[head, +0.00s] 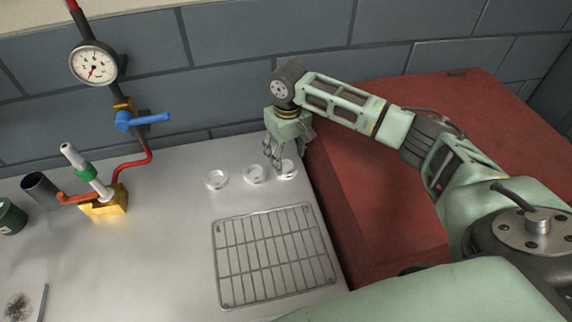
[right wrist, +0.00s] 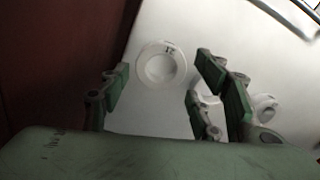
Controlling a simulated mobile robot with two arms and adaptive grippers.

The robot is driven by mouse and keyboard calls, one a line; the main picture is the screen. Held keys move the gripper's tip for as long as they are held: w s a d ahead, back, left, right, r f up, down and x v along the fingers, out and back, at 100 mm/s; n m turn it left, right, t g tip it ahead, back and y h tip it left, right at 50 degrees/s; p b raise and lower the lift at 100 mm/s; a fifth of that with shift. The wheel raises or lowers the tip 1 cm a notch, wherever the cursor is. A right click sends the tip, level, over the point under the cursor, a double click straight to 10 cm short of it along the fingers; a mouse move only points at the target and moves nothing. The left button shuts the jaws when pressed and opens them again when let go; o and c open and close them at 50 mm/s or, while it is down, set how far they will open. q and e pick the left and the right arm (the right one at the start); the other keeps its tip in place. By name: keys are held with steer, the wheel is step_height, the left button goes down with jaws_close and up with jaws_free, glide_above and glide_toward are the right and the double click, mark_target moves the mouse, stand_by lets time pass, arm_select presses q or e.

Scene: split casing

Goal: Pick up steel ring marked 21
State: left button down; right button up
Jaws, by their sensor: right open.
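Three pale steel rings lie in a row on the metal bench: the left ring (head: 217,180), the middle ring (head: 254,174) and the right ring (head: 289,169). My right gripper (head: 275,167) is open above the right ring and partly covers it in the head view. In the right wrist view, the nearest ring (right wrist: 142,67) appears between the open fingers of my right gripper (right wrist: 163,63). The other two rings are partly hidden behind the fingers there. My left gripper is not in view.
A wire rack (head: 275,258) lies in front of the rings. A red block-like casing (head: 375,195) rises close to their right. A yellow-based valve fitting (head: 105,200), a gauge (head: 94,63) and a dark cup (head: 42,188) stand left. The bench between is clear.

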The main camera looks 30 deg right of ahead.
mark_target(287, 169)
step_height(287, 169, down, 3)
steer(key=shift+w+r, duration=0.1)
steer(key=shift+w+d+f, duration=0.1)
steer(key=shift+f, duration=0.2)
steer(key=shift+c, duration=0.3)
steer(key=c, duration=0.4)
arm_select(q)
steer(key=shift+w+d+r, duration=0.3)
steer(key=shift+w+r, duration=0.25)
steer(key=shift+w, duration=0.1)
arm_select(e)
steer(key=c, duration=0.8)
